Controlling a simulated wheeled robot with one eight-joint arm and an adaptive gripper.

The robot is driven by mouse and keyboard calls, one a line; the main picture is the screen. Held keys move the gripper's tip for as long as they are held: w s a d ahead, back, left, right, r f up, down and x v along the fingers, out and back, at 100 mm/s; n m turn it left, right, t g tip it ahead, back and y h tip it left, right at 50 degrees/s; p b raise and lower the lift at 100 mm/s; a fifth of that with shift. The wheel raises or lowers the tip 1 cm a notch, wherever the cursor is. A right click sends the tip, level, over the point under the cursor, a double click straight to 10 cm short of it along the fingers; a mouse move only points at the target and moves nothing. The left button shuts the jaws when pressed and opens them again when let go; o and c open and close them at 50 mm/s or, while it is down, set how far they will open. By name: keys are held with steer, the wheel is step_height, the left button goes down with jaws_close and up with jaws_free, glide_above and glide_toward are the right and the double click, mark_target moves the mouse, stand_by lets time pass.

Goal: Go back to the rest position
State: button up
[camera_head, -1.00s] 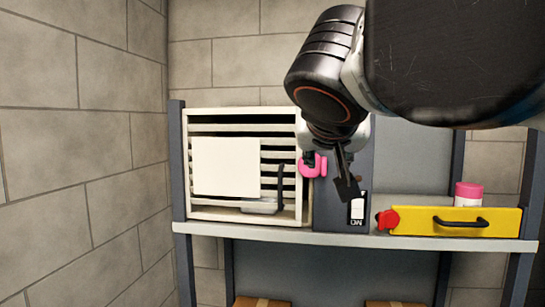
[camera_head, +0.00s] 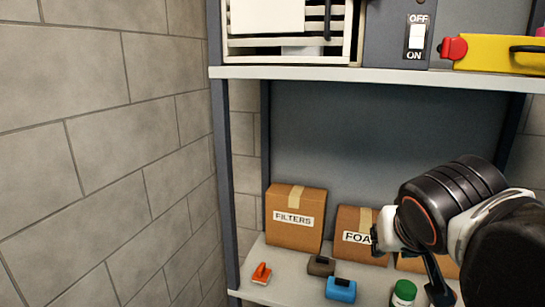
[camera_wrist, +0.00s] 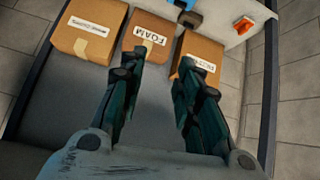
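My gripper (camera_head: 408,262) hangs at the lower right in the head view, in front of the lower shelf. In the wrist view its two dark fingers (camera_wrist: 162,65) are spread apart with nothing between them. The cardboard boxes show beyond the fingertips there. No task object is named apart from the rest position, and the frames do not mark where that is.
On the lower shelf (camera_head: 258,293) are the FILTERS box (camera_head: 296,230), the FOAM box (camera_head: 350,218), a third box, an orange item (camera_head: 261,273), a dark item (camera_head: 321,266), a blue item (camera_head: 341,290) and a green-lidded jar (camera_head: 403,293). The upper shelf (camera_head: 300,73) holds the slatted unit, switch box and yellow case.

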steer(key=s+f+n+y+b, duration=0.1)
steer(key=s+f+b, duration=0.2)
steer(key=f, duration=1.1)
steer(key=s+a+f+g+y+b, duration=0.1)
steer(key=s+f+b, duration=0.2)
steer(key=f+b, duration=0.6)
step_height(320, 180, down, 5)
steer(key=shift+f+n+b, duration=0.2)
steer(key=shift+n+b, duration=0.1)
steer(key=shift+n, duration=0.1)
steer(key=shift+s, duration=0.1)
